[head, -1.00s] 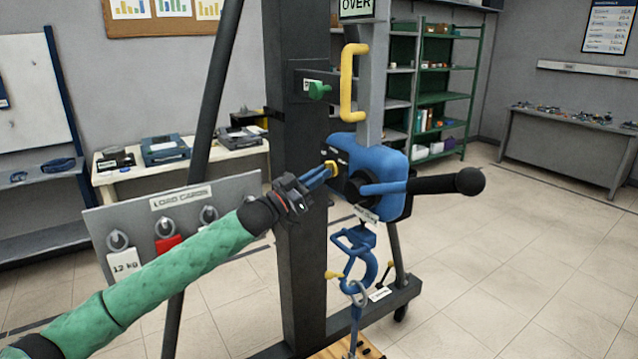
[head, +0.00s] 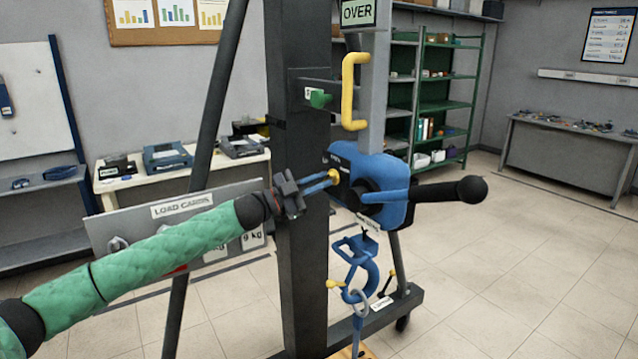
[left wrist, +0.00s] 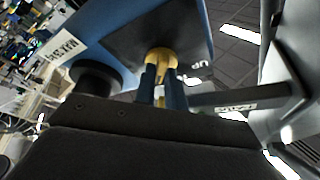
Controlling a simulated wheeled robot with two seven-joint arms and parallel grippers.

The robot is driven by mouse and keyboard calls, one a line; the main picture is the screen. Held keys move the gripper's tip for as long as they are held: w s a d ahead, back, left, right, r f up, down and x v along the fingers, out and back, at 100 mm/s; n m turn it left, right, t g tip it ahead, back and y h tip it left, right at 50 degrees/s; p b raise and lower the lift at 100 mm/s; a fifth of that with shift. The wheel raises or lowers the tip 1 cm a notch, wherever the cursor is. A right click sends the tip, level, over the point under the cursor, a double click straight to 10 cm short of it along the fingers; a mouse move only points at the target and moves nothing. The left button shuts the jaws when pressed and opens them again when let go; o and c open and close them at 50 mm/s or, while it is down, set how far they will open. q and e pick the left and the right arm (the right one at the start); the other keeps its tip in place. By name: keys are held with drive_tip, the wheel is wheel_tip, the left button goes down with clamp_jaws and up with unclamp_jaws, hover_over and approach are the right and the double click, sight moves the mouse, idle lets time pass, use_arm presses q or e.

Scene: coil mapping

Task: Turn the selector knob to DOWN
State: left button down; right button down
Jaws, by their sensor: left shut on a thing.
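The yellow selector knob (head: 334,174) is on the left side of the blue hoist body (head: 396,213), on a dark plate. My left gripper (head: 328,180) has its blue fingers shut on the knob. In the left wrist view the knob (left wrist: 160,58) sits between the two finger tips (left wrist: 162,75). Lettering that looks like "UP" shows on the dark plate beside it; the knob's setting cannot be read. My right gripper is not in view.
A lever with a black grip (head: 448,190) sticks out right from the hoist. A yellow handle (head: 354,92) and green knob (head: 319,98) are above. A blue hook (head: 358,262) hangs below. The dark post (head: 300,240) stands behind my left gripper.

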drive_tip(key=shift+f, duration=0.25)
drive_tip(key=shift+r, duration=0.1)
use_arm(q)
drive_tip(key=c, duration=1.5)
unclamp_jaws()
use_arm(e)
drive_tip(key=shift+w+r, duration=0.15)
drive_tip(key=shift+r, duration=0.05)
use_arm(q)
drive_tip(key=shift+o, duration=0.2)
drive_tip(key=shift+a, duration=0.1)
